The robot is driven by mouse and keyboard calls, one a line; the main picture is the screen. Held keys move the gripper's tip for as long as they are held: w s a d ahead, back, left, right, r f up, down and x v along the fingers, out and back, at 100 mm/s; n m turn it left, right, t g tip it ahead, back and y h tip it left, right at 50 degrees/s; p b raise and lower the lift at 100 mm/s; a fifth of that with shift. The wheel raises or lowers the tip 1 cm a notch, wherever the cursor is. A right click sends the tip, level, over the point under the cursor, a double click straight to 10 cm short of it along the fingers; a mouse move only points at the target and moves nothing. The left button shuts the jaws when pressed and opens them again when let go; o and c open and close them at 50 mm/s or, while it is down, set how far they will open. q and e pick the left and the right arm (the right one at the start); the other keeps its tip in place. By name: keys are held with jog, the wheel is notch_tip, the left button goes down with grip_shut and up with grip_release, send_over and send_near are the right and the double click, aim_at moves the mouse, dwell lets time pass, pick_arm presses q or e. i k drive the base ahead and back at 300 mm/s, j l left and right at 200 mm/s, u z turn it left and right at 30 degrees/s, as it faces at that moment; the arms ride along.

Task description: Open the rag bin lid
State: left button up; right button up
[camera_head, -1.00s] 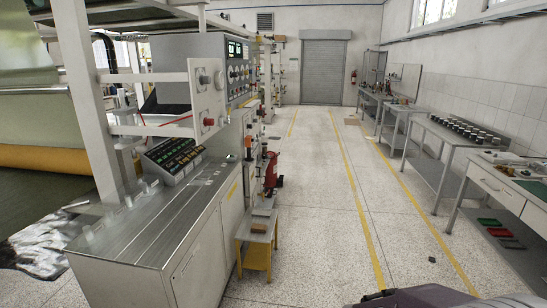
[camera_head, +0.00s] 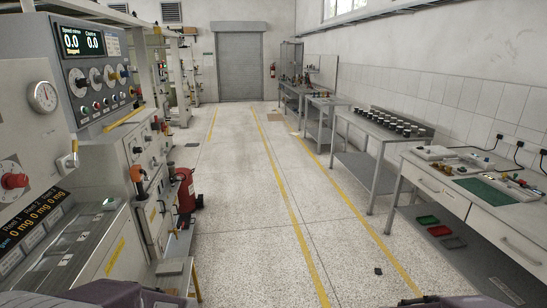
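A red, can-like bin (camera_head: 187,190) stands on the floor beside the machine line, left of the middle. It looks like the rag bin, but it is small in the picture and I cannot tell whether its lid is open or shut. Machine parts and a low yellow stand partly cover its left side and bottom. Only dark purple-grey parts of my own arms show at the bottom edge, left and right. Neither gripper is in view.
A control panel with dials (camera_head: 95,75) and grey cabinets fill the left side. The low yellow stand (camera_head: 193,280) juts out below the bin. Workbenches (camera_head: 455,200) line the right wall.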

aim_at(187, 172)
jog(key=i+u, duration=0.1)
jog(key=i, duration=1.3)
jog(key=i+u, duration=0.15)
jog(key=i, duration=0.55)
jog(key=i+l+u, duration=0.1)
jog(key=i, duration=0.55)
jog(key=i+l, duration=0.2)
jog(key=i, duration=0.5)
jog(key=i+j+u, duration=0.2)
jog(key=i, duration=0.35)
jog(key=i+u, duration=0.2)
jog(key=i, duration=0.3)
jog(key=i+l+u, duration=0.15)
jog(key=i, duration=0.4)
jog(key=i+u, duration=0.2)
jog(key=i, duration=0.3)
jog(key=i+l+u, duration=0.2)
jog(key=i, duration=0.35)
jog(key=i+l+u, duration=0.2)
jog(key=i, duration=0.3)
jog(key=i+l+u, duration=0.2)
jog(key=i+l, duration=0.05)
jog(key=i, duration=0.1)
